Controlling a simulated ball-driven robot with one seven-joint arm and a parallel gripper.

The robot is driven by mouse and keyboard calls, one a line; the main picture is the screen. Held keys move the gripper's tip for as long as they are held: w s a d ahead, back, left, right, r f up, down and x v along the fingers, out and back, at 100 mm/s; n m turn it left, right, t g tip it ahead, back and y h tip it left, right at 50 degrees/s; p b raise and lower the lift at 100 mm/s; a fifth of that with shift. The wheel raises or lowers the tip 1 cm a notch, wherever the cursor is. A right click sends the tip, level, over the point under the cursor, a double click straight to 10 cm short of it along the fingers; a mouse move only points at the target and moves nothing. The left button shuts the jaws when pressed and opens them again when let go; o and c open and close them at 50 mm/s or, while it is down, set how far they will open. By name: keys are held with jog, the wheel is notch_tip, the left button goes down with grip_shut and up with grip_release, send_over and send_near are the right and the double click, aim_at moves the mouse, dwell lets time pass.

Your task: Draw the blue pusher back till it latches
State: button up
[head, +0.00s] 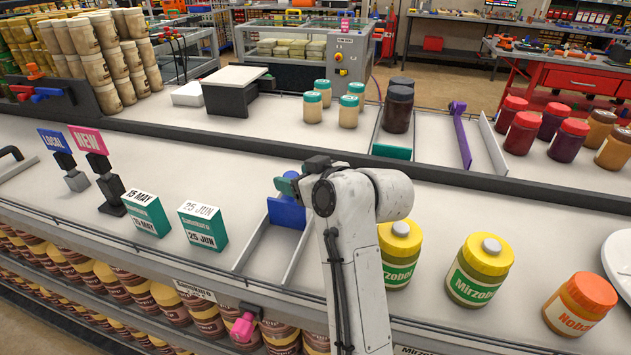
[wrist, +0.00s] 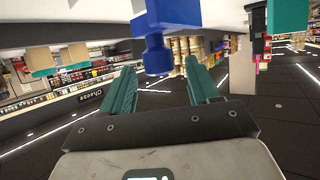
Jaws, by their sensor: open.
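The blue pusher (head: 287,212) stands at the far end of an empty lane in the front shelf, between two low grey dividers, with a blue plate across the lane. My gripper (head: 288,184), with teal fingers, is at the top of the pusher, and my white arm hides part of that end of the lane. In the wrist view the blue pusher (wrist: 157,52) lies between the two open teal fingers of my gripper (wrist: 161,82), near their tips. I see a gap on each side of it. The latch cannot be made out.
Date boxes (head: 145,212) and sign stands (head: 95,160) stand left of the lane. Yellow-lidded jars (head: 480,270) and an orange-lidded jar (head: 580,303) stand right of my arm. A purple pusher (head: 461,135) and a teal pusher (head: 392,151) are on the rear shelf.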

jog(key=v, duration=0.8)
jog(key=shift+b, duration=0.3)
